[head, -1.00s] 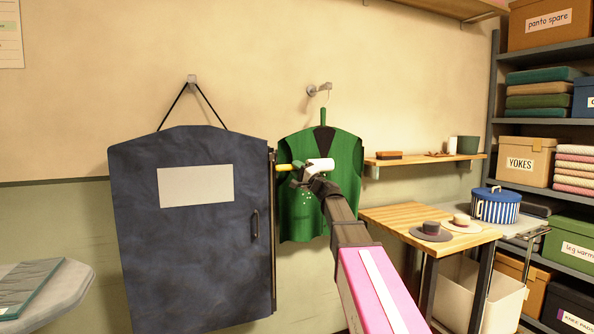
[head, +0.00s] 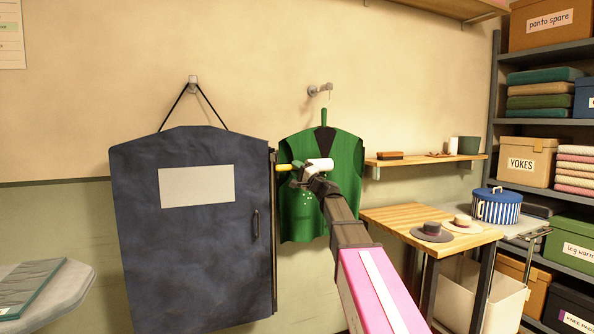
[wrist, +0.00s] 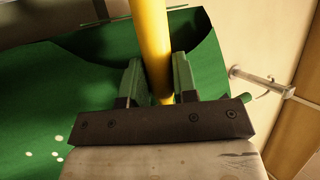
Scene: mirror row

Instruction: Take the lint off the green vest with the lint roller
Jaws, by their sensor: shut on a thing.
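The green vest (head: 300,215) hangs on the wall from a hook (head: 320,89), with a dark V at its neck. Small pale lint specks (head: 305,197) show on its front, and several white specks (wrist: 57,154) show at the lower left of the wrist view. My gripper (head: 302,176) is in front of the vest's upper part. It is shut on the yellow handle (wrist: 153,45) of the lint roller, whose white roll (head: 319,165) points right in the head view. I cannot tell whether the roll touches the vest.
A dark blue garment bag (head: 190,260) hangs close on the left. A wall shelf (head: 425,160) with a brush and a green cup is to the right. Below it stands a wooden table (head: 400,217) with two hats. Shelving with boxes fills the far right.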

